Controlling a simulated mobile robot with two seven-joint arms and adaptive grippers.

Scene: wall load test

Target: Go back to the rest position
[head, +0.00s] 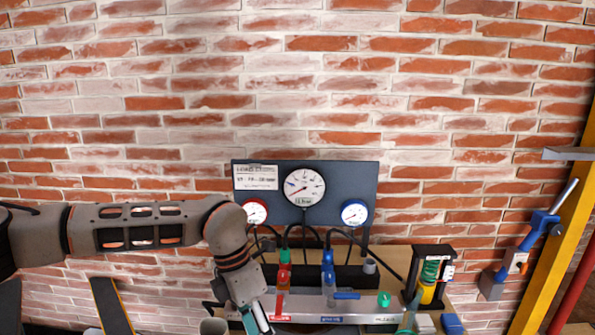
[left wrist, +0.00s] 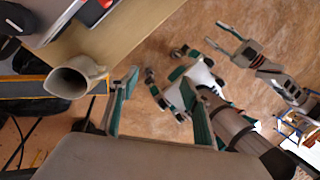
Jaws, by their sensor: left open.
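My left arm comes in from the left in the head view and bends down to my left gripper (head: 257,318), low at the front edge of the bench and partly cut off. In the left wrist view my left gripper (left wrist: 159,76) has its teal-lined fingers apart with nothing between them. A grey mug (left wrist: 75,78) is beside the left finger, at the bench edge; it also shows at the bottom of the head view (head: 213,326). What looks like my right gripper (left wrist: 219,38) is in the left wrist view, with its fingers apart and empty.
A dark gauge panel (head: 340,172) with three dials stands against the brick wall. Before it are a red valve (head: 284,270), a blue valve (head: 328,268) and a metal manifold (head: 305,305). A black stand (head: 432,265) is right, near a yellow post (head: 553,240). Open floor (left wrist: 150,45) lies beside the bench.

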